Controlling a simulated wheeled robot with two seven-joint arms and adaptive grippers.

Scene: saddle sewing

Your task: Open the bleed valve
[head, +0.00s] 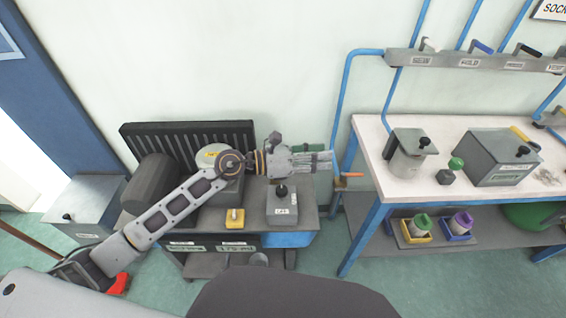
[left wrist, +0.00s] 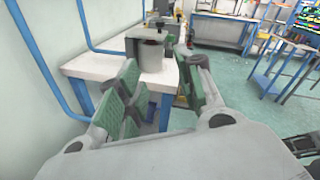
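A small valve with an orange handle (head: 352,175) sits at the lower end of the blue pipe (head: 339,120), between the compressor cart and the white-topped bench. I see no readable label on it, so I cannot confirm that it is the bleed valve. My left gripper (head: 327,160) points right over the cart's right end, its fingertips just left of the pipe and a little above the orange handle in the picture. In the left wrist view its two green-padded fingers (left wrist: 160,92) stand apart with nothing between them. The valve is not clear there. My right gripper is not in view.
The cart carries a black finned unit (head: 190,140), a grey box with a black knob (head: 283,206) and a yellow block (head: 235,218). The bench (head: 374,139) holds a lidded pot (head: 408,160) and a grey box (head: 497,160). A shelf below holds small trays.

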